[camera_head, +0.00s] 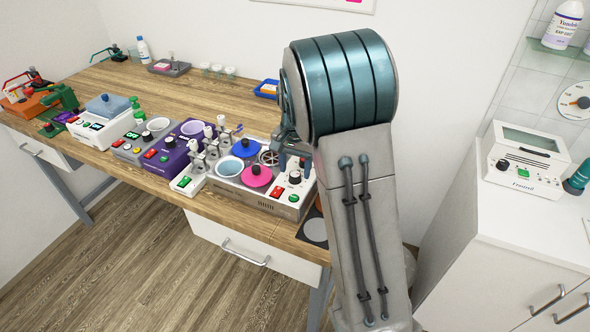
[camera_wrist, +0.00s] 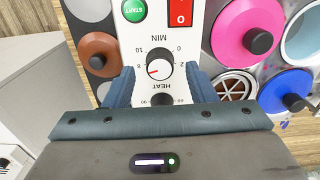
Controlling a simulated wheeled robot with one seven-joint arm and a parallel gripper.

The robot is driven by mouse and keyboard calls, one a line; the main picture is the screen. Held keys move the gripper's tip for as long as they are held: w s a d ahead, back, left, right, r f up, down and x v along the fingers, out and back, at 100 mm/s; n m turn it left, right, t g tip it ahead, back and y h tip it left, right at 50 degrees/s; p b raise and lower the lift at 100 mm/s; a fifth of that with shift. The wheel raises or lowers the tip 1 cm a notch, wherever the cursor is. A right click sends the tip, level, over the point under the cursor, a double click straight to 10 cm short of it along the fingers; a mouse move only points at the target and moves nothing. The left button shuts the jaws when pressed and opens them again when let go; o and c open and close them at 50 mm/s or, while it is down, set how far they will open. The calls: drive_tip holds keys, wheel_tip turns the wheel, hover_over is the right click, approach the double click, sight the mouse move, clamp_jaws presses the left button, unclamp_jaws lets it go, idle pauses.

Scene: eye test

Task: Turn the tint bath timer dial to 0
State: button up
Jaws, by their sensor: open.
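The tint bath unit (camera_head: 288,209) has a white panel on the bench in the head view, with a black dial (camera_head: 295,177) near its right end. In the wrist view, a black dial (camera_wrist: 160,69) with a pale cap and a red pointer mark sits on the white panel. The mark points left, on the side away from the 0. My gripper (camera_wrist: 161,76) is open, with one finger on each side of this dial. I cannot tell whether either finger touches it.
A green START button (camera_wrist: 133,10) and a red switch (camera_wrist: 180,13) lie just beyond the dial. A pink lid (camera_wrist: 246,38) and blue lid (camera_wrist: 281,92) with raised knobs are at right, a brown lid (camera_wrist: 99,53) at left. Another machine (camera_head: 526,164) stands on the right cabinet.

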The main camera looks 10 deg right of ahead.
drive_tip(key=shift+f, duration=0.95)
drive_tip(key=shift+c, duration=0.3)
drive_tip(key=c, duration=0.9)
